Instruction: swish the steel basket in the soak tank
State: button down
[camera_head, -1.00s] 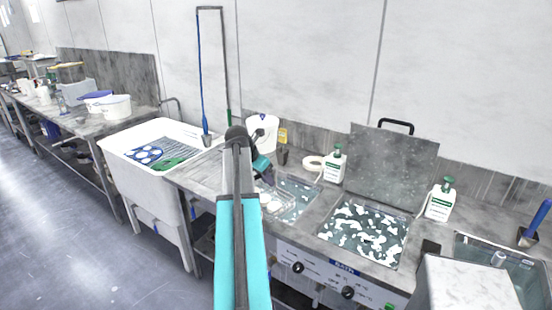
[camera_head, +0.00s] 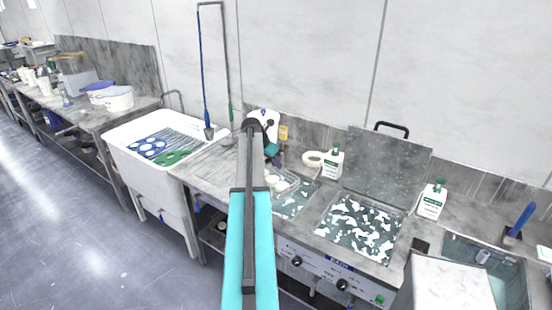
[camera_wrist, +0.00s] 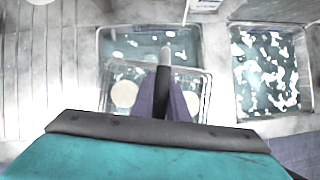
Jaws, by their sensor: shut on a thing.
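The steel basket (camera_wrist: 207,97) is a wire basket with pale round discs in it. In the wrist view it overlaps the near part of a sunken tank (camera_wrist: 150,33) of dark water with white patches. In the head view the basket (camera_head: 292,181) shows at the back left of this tank (camera_head: 291,208). My gripper (camera_wrist: 165,75) is shut on the basket's grey upright handle, above the basket. In the head view my arm hides much of the gripper. I cannot tell how deep the basket sits.
To the right is a foam-patched bath (camera_head: 357,228) with its lid (camera_head: 385,165) raised behind. White bottles (camera_head: 331,162) (camera_head: 432,200) stand at the back. Another tank (camera_head: 510,275) is at far right. A white sink (camera_head: 125,148) stands left; the worktop between is bare.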

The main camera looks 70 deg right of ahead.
aim_at(280, 177)
jog(key=shift+d+p, duration=0.35)
jog(key=shift+d, duration=0.3)
jog(key=shift+f, duration=0.2)
jog(key=shift+f+b, duration=1.75)
jog(key=shift+f, duration=0.95)
notch_tip(280, 177, down, 15)
jog(key=b, duration=0.4)
jog(key=shift+b, duration=0.4)
jog(key=shift+s, duration=0.1)
jog(key=shift+r, duration=0.15)
jog(key=shift+s+r+p, duration=0.1)
jog(key=shift+r+p, duration=0.55)
jog(key=shift+r, duration=0.35)
jog(key=shift+f, duration=0.25)
